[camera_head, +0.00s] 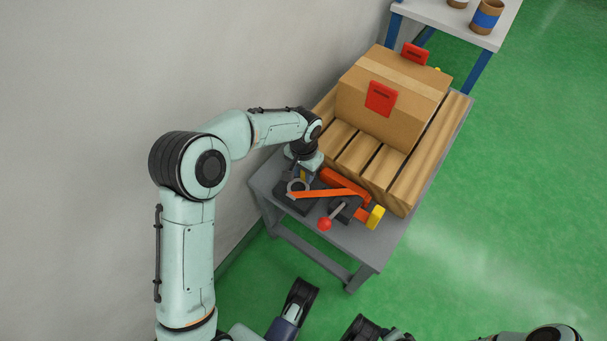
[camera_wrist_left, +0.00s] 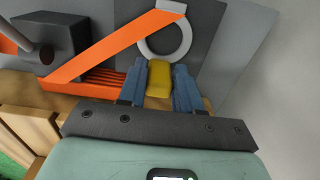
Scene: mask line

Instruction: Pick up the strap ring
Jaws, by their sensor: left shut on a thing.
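The strap ring (camera_head: 297,186) is a grey ring by the end of an orange strap (camera_head: 325,193), over dark hardware on the grey table. In the left wrist view the ring (camera_wrist_left: 184,42) lies just beyond my fingertips, its upper part overlapped by the strap end (camera_wrist_left: 171,6). A yellow tab (camera_wrist_left: 159,79) adjoins the ring's near edge. My left gripper (camera_head: 305,174) reaches down beside the ring, and its blue fingers are shut on the yellow tab. My right gripper does not show.
A slatted wooden pallet (camera_head: 425,168) bears a cardboard box (camera_head: 396,90) with red corner pieces. A lever with a red ball knob (camera_head: 324,224) and a yellow piece (camera_head: 375,216) are at the table's near side. A wall stands close on the left.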

